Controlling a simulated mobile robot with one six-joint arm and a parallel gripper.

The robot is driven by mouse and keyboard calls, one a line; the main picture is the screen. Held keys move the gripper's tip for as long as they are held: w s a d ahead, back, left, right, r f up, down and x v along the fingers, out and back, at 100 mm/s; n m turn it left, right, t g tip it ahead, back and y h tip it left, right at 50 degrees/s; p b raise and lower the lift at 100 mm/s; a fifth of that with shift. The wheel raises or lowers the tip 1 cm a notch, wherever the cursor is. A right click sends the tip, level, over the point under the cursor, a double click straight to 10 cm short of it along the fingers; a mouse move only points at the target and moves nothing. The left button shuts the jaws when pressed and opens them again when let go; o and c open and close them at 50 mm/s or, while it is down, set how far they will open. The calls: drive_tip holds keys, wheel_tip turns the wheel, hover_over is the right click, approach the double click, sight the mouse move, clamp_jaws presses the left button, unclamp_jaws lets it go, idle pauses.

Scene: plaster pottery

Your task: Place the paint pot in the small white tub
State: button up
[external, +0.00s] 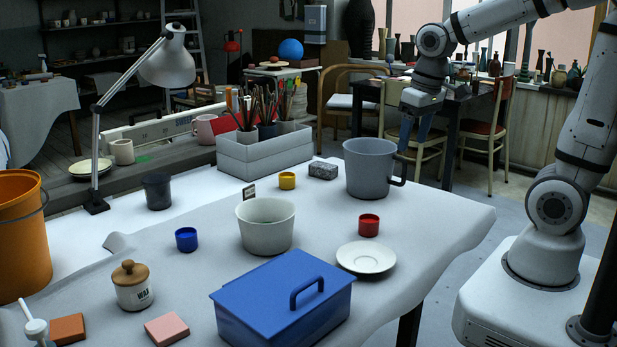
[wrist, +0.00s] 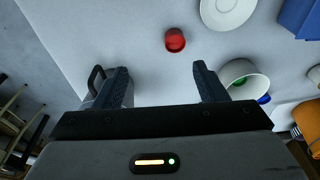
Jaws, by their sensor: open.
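The small white tub (external: 266,238) stands open mid-table, with something green in it; the wrist view shows the tub (wrist: 254,86) with a green pot (wrist: 239,82) inside. A red paint pot (external: 369,225) stands right of the tub; it shows ahead of my fingertips in the wrist view (wrist: 175,40). A blue paint pot (external: 186,240) is left of the tub and a yellow one (external: 287,181) behind it. My gripper (external: 415,132) is raised beyond the table's far right side, open and empty; its spread fingers show in the wrist view (wrist: 160,75).
A large grey jug (external: 370,168) stands behind the red pot. A white saucer (external: 366,258) lies in front of it, near a blue lidded box (external: 283,305). A grey block (external: 323,170), dark cup (external: 157,191), wax jar (external: 132,286) and lamp (external: 166,65) are also there.

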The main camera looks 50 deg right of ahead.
drive_tip(key=s+d+f, duration=0.2)
drive_tip(key=s+d, duration=0.1)
drive_tip(key=s, duration=0.4)
